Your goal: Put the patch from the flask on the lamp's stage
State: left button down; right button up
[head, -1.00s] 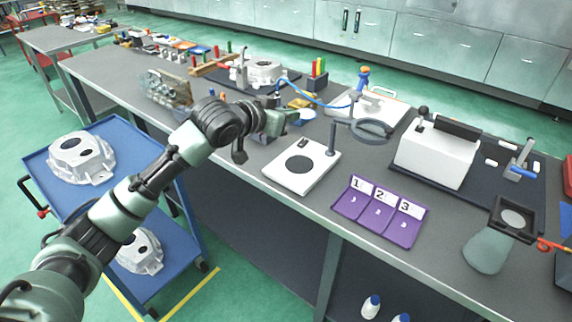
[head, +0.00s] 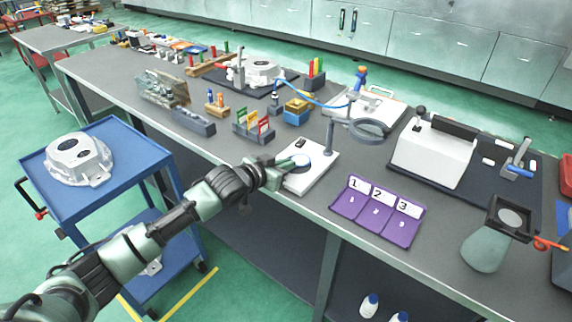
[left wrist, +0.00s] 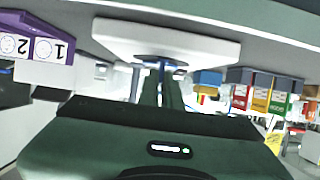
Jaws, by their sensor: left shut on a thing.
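The lamp's stage (head: 318,176) is a white plate on the bench. A ring-shaped magnifier lamp (head: 368,131) stands on a post beside it. My left gripper (head: 284,166) is over the stage's left side, shut on a pale round patch with a bluish edge (head: 302,161). The patch covers the stage's dark circle in the head view; I cannot tell if it touches. In the left wrist view the stage (left wrist: 165,35) is just beyond the fingers (left wrist: 160,88). The flask (head: 487,249) stands at the right, a dark square-topped funnel on it. My right gripper is out of view.
A purple numbered tray (head: 378,212) lies right of the stage. A white box-shaped device (head: 432,160) stands behind it. A holder with coloured tags (head: 254,130) and a grey block (head: 193,121) are to the left. A blue cart (head: 125,160) stands beside the bench.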

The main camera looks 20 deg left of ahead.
pick_arm(q)
jog(key=shift+f, duration=0.1)
jog(key=c, duration=1.6)
grip_release()
